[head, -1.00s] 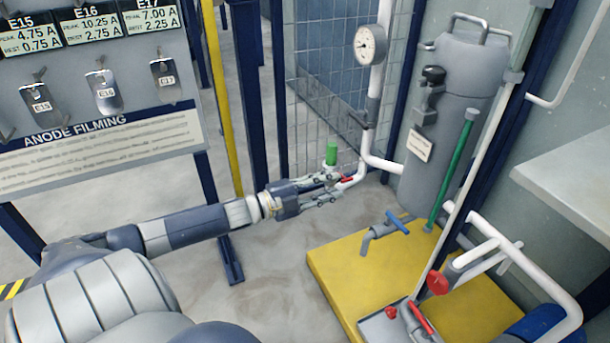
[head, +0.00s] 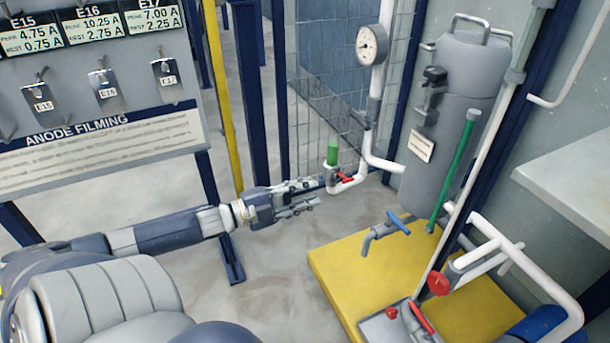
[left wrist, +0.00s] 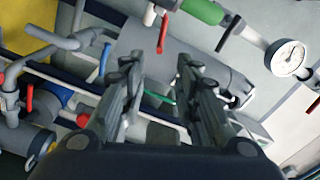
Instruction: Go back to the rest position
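My left gripper (head: 314,193) reaches in from the left in the head view, just left of a white pipe (head: 350,187) with a red-handled valve (head: 345,178) and a green upright piece (head: 332,152). Its fingers are apart with nothing between them. In the left wrist view the two fingers of my left gripper (left wrist: 158,72) also stand apart and empty. The red handle (left wrist: 162,34) and green piece (left wrist: 202,11) lie beyond the fingers there. My right gripper is not in view.
A grey tank (head: 450,125) and a pressure gauge (head: 372,44) stand behind a yellow platform (head: 345,270) with a blue-handled tap (head: 397,222). An anode filming panel (head: 90,90) with hooks is at left. A wire mesh (head: 315,130) is behind the pipe. The floor between is clear.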

